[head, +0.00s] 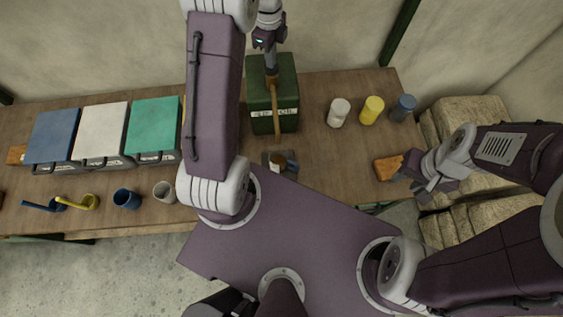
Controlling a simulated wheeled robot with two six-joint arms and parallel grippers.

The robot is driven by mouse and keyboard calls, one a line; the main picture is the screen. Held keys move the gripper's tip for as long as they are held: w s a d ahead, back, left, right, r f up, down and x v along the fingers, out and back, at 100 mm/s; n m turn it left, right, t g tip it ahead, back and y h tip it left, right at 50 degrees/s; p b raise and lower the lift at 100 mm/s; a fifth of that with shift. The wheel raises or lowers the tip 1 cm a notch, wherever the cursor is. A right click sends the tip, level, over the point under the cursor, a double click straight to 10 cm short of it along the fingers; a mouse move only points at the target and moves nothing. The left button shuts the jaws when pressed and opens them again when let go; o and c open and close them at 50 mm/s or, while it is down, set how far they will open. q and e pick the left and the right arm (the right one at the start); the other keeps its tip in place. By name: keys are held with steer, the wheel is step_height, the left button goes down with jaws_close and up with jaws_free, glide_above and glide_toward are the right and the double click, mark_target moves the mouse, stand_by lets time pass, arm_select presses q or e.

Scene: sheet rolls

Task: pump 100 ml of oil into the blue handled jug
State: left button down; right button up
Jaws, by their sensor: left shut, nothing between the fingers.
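The green oil can (259,97), marked "OIL", stands at the back of the bench. A brass-coloured pump spout (274,103) runs over it toward the front. A small jug (279,158) with brownish contents or inside stands in front of the can below the spout. A bluish part beside it looks like its handle; my arm partly crowds this area. My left gripper (271,62) is shut and points down at the pump's top; whether it touches is unclear. My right gripper (422,178) is open and empty at the bench's right end.
Blue, white and green lidded bins (101,131) stand at the left. Blue and yellow ladles (84,203), a blue cup (127,199) and a beige cup (163,192) are in front. White, yellow and blue bottles (371,111) stand right. A brown block (388,168) lies beside my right gripper.

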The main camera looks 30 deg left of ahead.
arm_select(q)
steer(key=shift+r+p, duration=2.4)
steer(key=shift+r, duration=0.15)
steer(key=shift+f, duration=0.2)
steer(key=shift+s+f+b, duration=0.1)
steer(key=shift+f+b, duration=1.55)
steer(key=shift+f, duration=0.9)
steer(key=shift+r, duration=0.1)
step_height(320, 180, up, 5)
steer(key=p, duration=0.5)
steer(key=shift+r, duration=0.15)
